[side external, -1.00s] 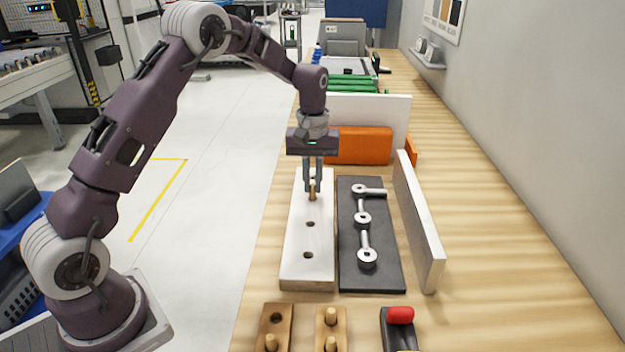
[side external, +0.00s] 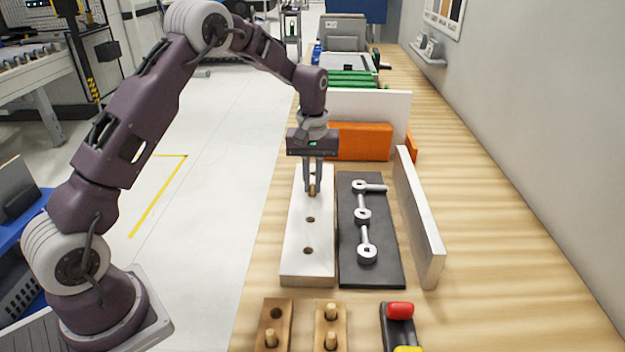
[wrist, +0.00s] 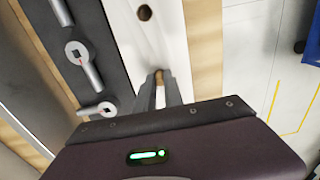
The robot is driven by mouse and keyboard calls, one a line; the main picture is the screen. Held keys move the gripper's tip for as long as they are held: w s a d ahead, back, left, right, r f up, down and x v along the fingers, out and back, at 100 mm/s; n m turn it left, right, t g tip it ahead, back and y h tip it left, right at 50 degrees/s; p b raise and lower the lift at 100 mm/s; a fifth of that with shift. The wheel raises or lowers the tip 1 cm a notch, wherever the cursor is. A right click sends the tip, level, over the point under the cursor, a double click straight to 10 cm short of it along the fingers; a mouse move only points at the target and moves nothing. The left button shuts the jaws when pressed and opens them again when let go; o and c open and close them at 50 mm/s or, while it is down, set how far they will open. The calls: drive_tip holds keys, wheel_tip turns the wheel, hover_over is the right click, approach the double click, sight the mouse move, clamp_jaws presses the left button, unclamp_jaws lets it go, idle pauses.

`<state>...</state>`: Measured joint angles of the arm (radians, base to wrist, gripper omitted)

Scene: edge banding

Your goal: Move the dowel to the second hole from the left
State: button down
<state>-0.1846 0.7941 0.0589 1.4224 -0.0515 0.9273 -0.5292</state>
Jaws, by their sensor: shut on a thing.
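My gripper (side external: 313,190) is shut on a wooden dowel (side external: 312,189) near the far end of the white board (side external: 308,265). The dowel is upright between the fingers. In the wrist view the dowel (wrist: 158,78) shows between my fingertips (wrist: 159,88), over the white board (wrist: 172,40). I cannot tell whether its lower end is in a hole, as the fingers hide it. Two empty dark holes show in the board, a middle hole (side external: 310,219) and a near hole (side external: 308,251). One hole (wrist: 144,12) also shows in the wrist view.
A dark plate with metal wrenches (side external: 365,275) lies right of the board, with a white upright panel (side external: 420,220) beyond it. Small wooden blocks with pegs (side external: 275,310) and a red-handled tool (side external: 400,309) stand in front. An orange block (side external: 360,142) stands behind. Bare bench lies on the right.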

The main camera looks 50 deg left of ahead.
drive_tip(key=c, duration=1.4)
unclamp_jaws()
drive_tip(key=shift+o, duration=0.2)
drive_tip(key=shift+r, duration=2.45)
